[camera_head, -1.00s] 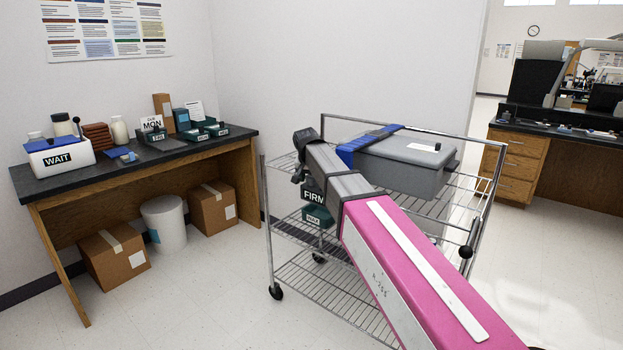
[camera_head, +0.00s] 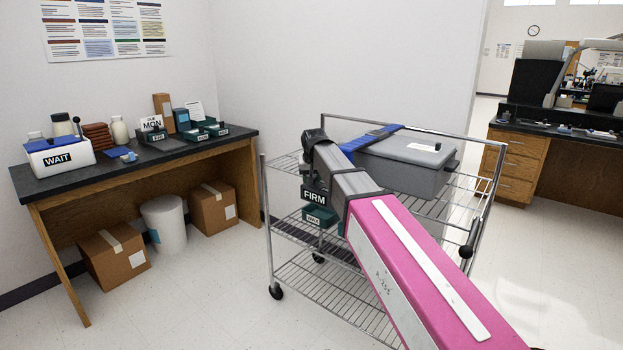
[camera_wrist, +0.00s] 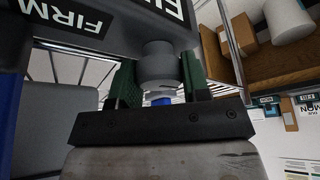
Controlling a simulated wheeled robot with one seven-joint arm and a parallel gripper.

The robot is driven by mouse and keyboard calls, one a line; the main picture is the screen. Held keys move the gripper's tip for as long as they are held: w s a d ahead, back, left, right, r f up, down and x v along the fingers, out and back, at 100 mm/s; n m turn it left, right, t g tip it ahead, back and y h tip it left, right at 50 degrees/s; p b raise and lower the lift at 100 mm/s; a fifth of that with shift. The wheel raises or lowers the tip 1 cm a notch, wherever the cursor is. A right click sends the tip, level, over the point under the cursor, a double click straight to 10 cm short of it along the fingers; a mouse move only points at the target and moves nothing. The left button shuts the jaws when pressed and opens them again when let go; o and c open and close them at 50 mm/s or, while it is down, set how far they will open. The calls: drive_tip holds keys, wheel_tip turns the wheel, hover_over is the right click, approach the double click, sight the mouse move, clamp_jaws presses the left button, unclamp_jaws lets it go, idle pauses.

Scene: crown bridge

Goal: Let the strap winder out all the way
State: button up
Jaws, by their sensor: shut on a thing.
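A grey box (camera_head: 415,160) with a blue strap (camera_head: 372,141) across its left end sits on the wire cart's top. In the wrist view, a round grey knob (camera_wrist: 160,60) stands between the green pads of my gripper (camera_wrist: 158,82); the pads touch its sides. My gripper is shut on this knob, beside dark panels lettered FIRM (camera_wrist: 88,20). The knob looks like the winder's handle. In the head view, my forearm and wrist hide the winder. A FIRM label (camera_head: 314,196) shows just below my wrist. How much strap is out cannot be told.
The wire cart (camera_head: 265,215) has rails and a black-knobbed handle (camera_head: 466,251) close to my forearm. A black-topped bench (camera_head: 60,186) with a WAIT bin (camera_head: 58,160) stands left, cartons below it. The floor between bench and cart is clear.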

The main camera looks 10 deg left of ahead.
drive_tip(key=n+y, duration=0.1)
drive_tip(key=n, duration=0.2)
drive_tip(key=shift+n+g, duration=0.3)
drive_tip(key=shift+n, duration=0.1)
drive_tip(key=shift+n+g+y, duration=0.4)
drive_tip(key=shift+n+y, duration=0.3)
drive_tip(key=shift+n, duration=1)
drive_tip(key=o, duration=0.9)
